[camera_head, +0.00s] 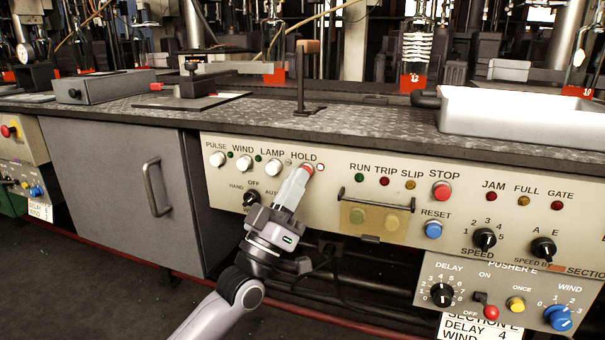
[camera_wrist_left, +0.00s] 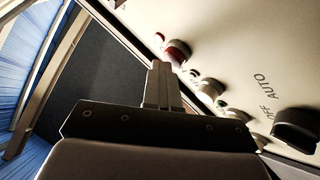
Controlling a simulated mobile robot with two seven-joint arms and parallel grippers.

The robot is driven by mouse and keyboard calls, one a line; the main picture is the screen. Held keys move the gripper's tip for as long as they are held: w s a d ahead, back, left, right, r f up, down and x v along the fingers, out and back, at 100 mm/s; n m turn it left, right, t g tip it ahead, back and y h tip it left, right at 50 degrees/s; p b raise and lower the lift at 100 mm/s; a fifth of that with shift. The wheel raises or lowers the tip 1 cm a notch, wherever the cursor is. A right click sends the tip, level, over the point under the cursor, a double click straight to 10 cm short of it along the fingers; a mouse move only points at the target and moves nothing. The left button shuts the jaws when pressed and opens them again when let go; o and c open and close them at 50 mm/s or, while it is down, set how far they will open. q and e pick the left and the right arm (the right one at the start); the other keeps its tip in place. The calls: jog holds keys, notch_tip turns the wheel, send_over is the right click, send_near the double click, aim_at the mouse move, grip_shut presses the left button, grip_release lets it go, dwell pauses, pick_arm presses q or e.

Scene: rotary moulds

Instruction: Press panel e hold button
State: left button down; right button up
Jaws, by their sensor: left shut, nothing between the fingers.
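The HOLD button (camera_head: 307,169) is a red push button under the HOLD label on the cream panel (camera_head: 335,182). It also shows in the left wrist view as a round red button (camera_wrist_left: 178,50). My left gripper (camera_head: 300,175) is shut and empty, with its fingertips at the HOLD button, covering part of it in the head view. In the left wrist view the closed fingers (camera_wrist_left: 161,72) end right beside the button. I cannot tell whether they touch it. My right gripper is not in view.
White PULSE, WIND and LAMP buttons (camera_head: 272,166) sit left of HOLD. A small lit lamp (camera_head: 320,167) is just right of it. A selector knob (camera_head: 251,198) is below left, and a yellowish flap with a handle (camera_head: 374,215) is to the right. A cabinet door handle (camera_head: 153,187) juts out at left.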

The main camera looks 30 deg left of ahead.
pick_arm(q)
jog(key=shift+w+f+y, duration=0.1)
jog(key=shift+y, duration=0.2)
jog(key=shift+w+a, duration=0.2)
jog(key=shift+w, duration=0.15)
jog(key=shift+s, duration=0.2)
dwell(0.3)
jog(key=shift+d+f, duration=0.1)
jog(key=s+d+p, duration=0.1)
jog(key=s+p, duration=0.2)
jog(key=s, duration=0.3)
jog(key=shift+d, duration=0.25)
dwell(0.6)
